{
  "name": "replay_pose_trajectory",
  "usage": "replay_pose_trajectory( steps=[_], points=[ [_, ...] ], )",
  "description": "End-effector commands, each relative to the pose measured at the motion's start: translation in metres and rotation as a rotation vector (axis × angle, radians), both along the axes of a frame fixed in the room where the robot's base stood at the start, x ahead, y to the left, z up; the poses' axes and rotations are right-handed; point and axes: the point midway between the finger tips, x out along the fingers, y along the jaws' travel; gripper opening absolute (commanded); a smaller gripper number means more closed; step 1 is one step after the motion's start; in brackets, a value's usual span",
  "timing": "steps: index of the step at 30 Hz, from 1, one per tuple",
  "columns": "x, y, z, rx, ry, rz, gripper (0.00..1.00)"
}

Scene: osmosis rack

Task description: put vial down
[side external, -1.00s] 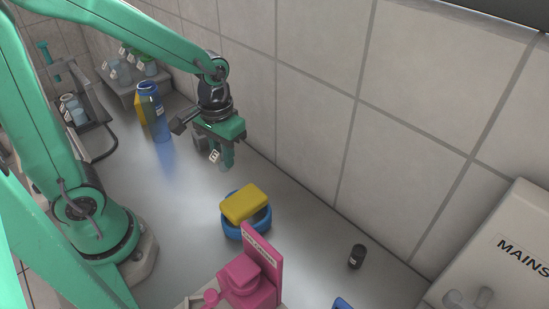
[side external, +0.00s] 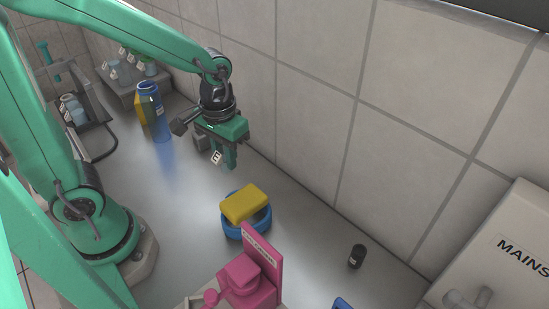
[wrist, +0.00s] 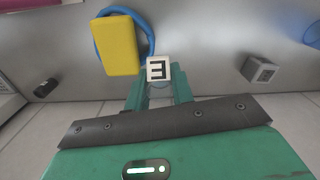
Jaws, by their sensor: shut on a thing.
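My gripper (side external: 226,158) hangs above the bench near the tiled wall, fingers pointing down. It is shut on a small vial (side external: 216,157), whose white label with a black mark faces the side camera. In the wrist view a white square with a black mark (wrist: 158,68) sits between the fingertips (wrist: 158,88), and the vial's body is mostly hidden. The vial is held above the bench, behind the yellow sponge and blue ring-shaped dish.
A yellow sponge (side external: 244,203) rests on a blue round dish (side external: 247,227). A grey block (wrist: 262,70) stands near the gripper. A blue bottle (side external: 154,112), pink device (side external: 250,275) and dark small cylinder (side external: 356,256) stand around. A rack (side external: 128,84) of vials is at the back.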

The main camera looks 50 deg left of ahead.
Motion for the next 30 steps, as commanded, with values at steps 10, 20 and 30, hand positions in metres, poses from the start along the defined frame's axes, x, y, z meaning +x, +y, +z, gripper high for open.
replay_pose_trajectory(
  steps=[10, 20, 30],
  points=[
    [0.012, -0.031, 0.001, 0.0, 0.0, 0.041, 0.02],
    [0.024, -0.103, 0.001, 0.001, 0.001, 0.144, 0.02],
    [0.017, -0.19, -0.002, 0.001, 0.0, 0.261, 0.02]
  ],
)
